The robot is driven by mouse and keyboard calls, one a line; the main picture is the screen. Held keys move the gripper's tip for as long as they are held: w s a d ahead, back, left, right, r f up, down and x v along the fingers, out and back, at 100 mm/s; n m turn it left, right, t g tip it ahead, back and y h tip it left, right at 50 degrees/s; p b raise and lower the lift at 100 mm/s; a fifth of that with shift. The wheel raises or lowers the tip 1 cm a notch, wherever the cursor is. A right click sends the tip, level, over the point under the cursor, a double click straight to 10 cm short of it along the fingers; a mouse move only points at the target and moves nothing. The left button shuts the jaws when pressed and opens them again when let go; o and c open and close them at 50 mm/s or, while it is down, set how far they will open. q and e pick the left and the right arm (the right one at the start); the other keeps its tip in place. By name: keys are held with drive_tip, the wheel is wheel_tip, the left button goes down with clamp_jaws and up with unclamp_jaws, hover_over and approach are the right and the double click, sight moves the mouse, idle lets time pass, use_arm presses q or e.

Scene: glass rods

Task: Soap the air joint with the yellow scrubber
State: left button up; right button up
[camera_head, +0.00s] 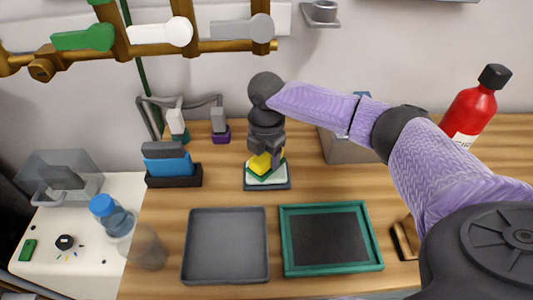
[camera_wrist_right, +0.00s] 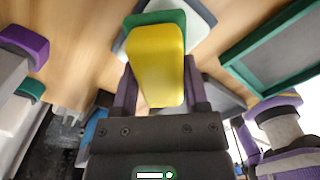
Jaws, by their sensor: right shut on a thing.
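The yellow scrubber (camera_head: 260,164) has a green layer under its yellow body. My right gripper (camera_head: 266,158) is shut on it, and it also shows between the fingers in the right wrist view (camera_wrist_right: 157,62). The scrubber is over a small white pad on a dark tray (camera_head: 267,185); I cannot tell whether it touches the pad. Brass pipes (camera_head: 190,49) with green, white and grey lever handles run along the wall at the upper left. I cannot tell which part is the air joint. My left gripper is not in view.
A grey tray (camera_head: 226,278) and a green-framed dark tray (camera_head: 374,267) lie in front. A blue block in a black holder (camera_head: 174,182) stands left. A red bottle (camera_head: 467,115) stands right.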

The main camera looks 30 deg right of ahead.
sight(267, 154)
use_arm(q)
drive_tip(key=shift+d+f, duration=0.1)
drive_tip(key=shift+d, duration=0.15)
use_arm(e)
drive_tip(key=shift+f, duration=0.2)
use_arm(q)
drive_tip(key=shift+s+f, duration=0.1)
use_arm(e)
drive_tip(key=shift+f, duration=0.3)
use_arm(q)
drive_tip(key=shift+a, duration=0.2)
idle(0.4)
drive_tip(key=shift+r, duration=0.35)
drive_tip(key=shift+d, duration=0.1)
use_arm(e)
drive_tip(key=shift+s+f, duration=0.1)
idle(0.6)
